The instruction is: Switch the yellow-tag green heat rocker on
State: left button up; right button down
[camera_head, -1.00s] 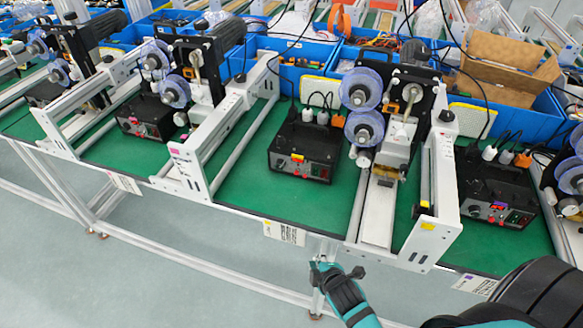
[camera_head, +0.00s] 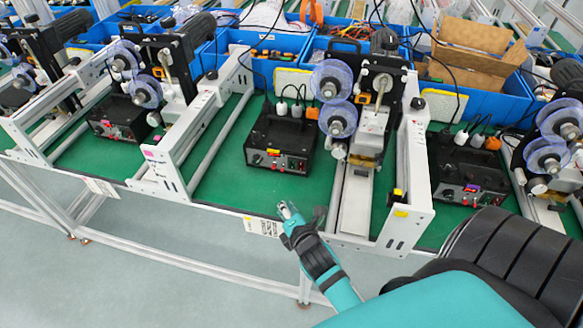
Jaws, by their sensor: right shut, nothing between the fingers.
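The black control box with a yellow tag (camera_head: 273,152) stands on the green mat in the middle of the picture. Its front panel has a knob and small rocker switches (camera_head: 291,164), at least one of them red. The green rocker and its position are too small to make out. My right gripper (camera_head: 288,209) is shut and empty at the front edge of the table, below and in front of this box and apart from it. My left gripper is out of view.
Similar black boxes stand left (camera_head: 118,120) and right (camera_head: 466,172). White machine frames flank the middle box, one on the left (camera_head: 168,165) and one on the right (camera_head: 409,185) with purple reels (camera_head: 331,80). Cables rise behind the box. The green mat (camera_head: 228,190) before it is bare.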

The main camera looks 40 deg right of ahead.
aim_at(289, 185)
jog(key=n, duration=0.1)
jog(key=w+n+t, duration=0.1)
jog(key=n, duration=0.1)
jog(key=shift+w+r, duration=0.25)
jog(key=shift+r, duration=0.1)
jog(key=shift+w+a+r+n+t, duration=0.15)
jog(key=shift+w+n+t, duration=0.1)
jog(key=shift+n, duration=0.25)
jog(key=shift+w+d+r+n+t, duration=0.1)
jog(key=shift+n+t, duration=0.15)
jog(key=shift+n, duration=0.25)
jog(key=w+d+b, duration=0.1)
jog(key=w+d, duration=0.1)
jog(key=w+d+f, duration=0.1)
jog(key=w+d, duration=0.1)
jog(key=d, duration=0.1)
jog(key=shift+w+f+b, duration=0.1)
jog(key=shift+w+b, duration=0.1)
jog(key=shift+b, duration=0.15)
jog(key=shift+w+d+f, duration=0.1)
jog(key=shift+w+d, duration=0.5)
jog(key=shift+d, duration=0.2)
jog(key=shift+w+d+f, duration=0.1)
jog(key=shift+w+d, duration=0.2)
jog(key=shift+w+d, duration=0.2)
jog(key=shift+d, duration=0.05)
dwell(0.4)
dwell(0.3)
